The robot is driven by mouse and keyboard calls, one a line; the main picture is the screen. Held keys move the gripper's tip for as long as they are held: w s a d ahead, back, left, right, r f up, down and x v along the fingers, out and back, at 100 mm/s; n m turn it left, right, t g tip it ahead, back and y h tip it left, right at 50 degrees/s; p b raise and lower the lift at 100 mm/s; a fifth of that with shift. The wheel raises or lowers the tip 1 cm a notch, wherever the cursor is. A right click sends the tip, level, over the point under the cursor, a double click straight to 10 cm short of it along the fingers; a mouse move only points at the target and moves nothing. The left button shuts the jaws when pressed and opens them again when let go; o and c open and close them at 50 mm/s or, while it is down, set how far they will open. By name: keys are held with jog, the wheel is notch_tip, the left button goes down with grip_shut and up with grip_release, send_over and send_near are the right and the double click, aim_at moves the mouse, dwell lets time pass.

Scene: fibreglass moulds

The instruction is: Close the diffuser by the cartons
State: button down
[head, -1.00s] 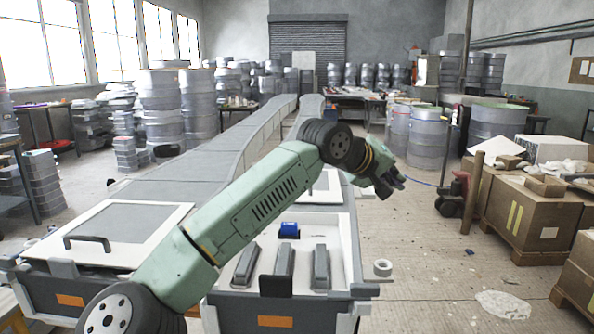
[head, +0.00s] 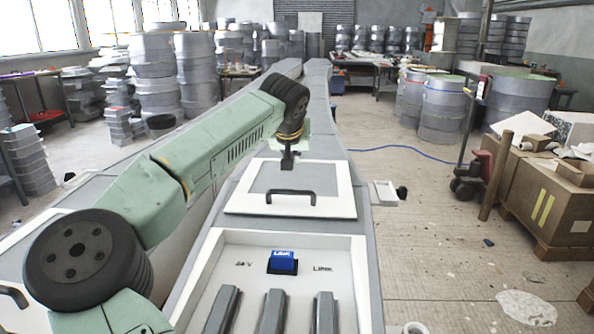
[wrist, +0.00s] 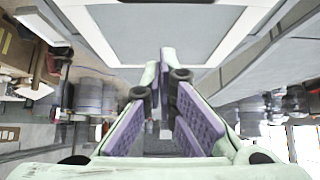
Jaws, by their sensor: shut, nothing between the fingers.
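The diffuser nearer the cartons has a grey lid panel (head: 305,180) with a white frame and a black bar handle (head: 290,196). The lid lies flat behind an open white tray (head: 215,255), leaving the tray uncovered. The tray holds a blue block (head: 283,262) and several grey bars. My gripper (head: 287,165) points down over the far part of the lid, behind the handle; I cannot tell whether it touches. The wrist view shows the framed panel (wrist: 170,35) beyond my gripper (wrist: 166,58), whose purple-padded fingers are shut and empty.
Brown cartons (head: 545,205) stand on the floor at the right, beside a red pallet jack (head: 470,180). A second white-framed lid shows partly at the lower left, with its handle (head: 12,294). Grey drums stand at the back. The floor right of the bench is mostly clear.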

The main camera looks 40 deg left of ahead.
jog(key=shift+w+a+f, duration=0.25)
jog(key=shift+w+f, duration=0.1)
jog(key=shift+w, duration=0.1)
send_over(295, 201)
jog(key=w+a, duration=0.2)
jog(key=w, duration=0.1)
notch_tip(295, 201, down, 6)
jog(key=shift+d, duration=0.15)
jog(key=shift+s+d+f+b, duration=0.25)
jog(key=shift+s+f+b, duration=0.15)
jog(key=shift+s+b, duration=0.1)
jog(key=shift+s+d+f+b, duration=0.2)
jog(key=shift+s+f+b, duration=0.15)
jog(key=shift+s+b, duration=0.1)
jog(key=shift+s+d+b, duration=0.35)
jog(key=shift+s+b, duration=0.15)
jog(key=shift+r, duration=0.15)
jog(key=shift+s+d, duration=0.1)
